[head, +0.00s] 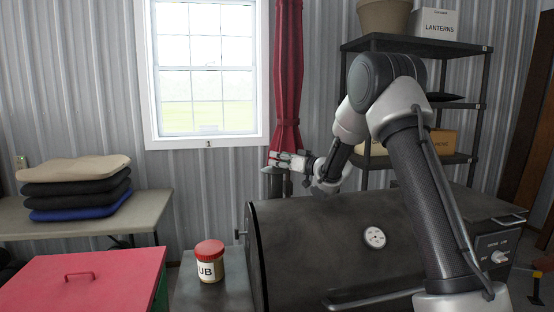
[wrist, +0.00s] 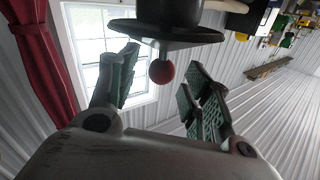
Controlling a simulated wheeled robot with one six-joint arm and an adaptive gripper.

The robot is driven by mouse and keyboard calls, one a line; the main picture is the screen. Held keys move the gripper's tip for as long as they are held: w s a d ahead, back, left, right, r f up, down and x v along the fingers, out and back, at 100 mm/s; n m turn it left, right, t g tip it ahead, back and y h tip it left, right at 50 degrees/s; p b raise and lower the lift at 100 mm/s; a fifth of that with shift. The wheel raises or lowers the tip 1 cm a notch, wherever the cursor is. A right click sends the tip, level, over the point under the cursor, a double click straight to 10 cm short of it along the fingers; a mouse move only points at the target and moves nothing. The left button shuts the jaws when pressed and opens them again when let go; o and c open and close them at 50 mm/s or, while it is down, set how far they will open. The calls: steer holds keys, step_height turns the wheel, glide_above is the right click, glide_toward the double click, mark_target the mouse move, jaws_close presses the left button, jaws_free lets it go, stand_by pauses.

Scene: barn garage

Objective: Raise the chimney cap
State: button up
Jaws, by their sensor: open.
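The chimney cap (wrist: 165,33) is a dark flat plate with a round red knob (wrist: 162,72) in the wrist view, which looks turned upside down. My gripper (wrist: 161,64) is open, with one finger on each side of the knob and a visible gap to both. In the head view my gripper (head: 278,160) is at the dark chimney (head: 276,184) behind the smoker (head: 310,240). The cap there is small and partly covered by my gripper. Whether the cap rests on the chimney or is raised cannot be told clearly.
A jar with a red lid (head: 209,262) stands on the shelf left of the smoker. A red cooler (head: 110,280) and a table with folded cushions (head: 75,188) are at left. Metal shelving (head: 420,43) stands behind at right. A red curtain (head: 287,75) hangs behind my gripper.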

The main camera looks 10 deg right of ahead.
steer(key=shift+x, duration=1.45)
steer(key=shift+a, duration=0.1)
jaws_close()
steer(key=shift+r, duration=1.85)
jaws_free()
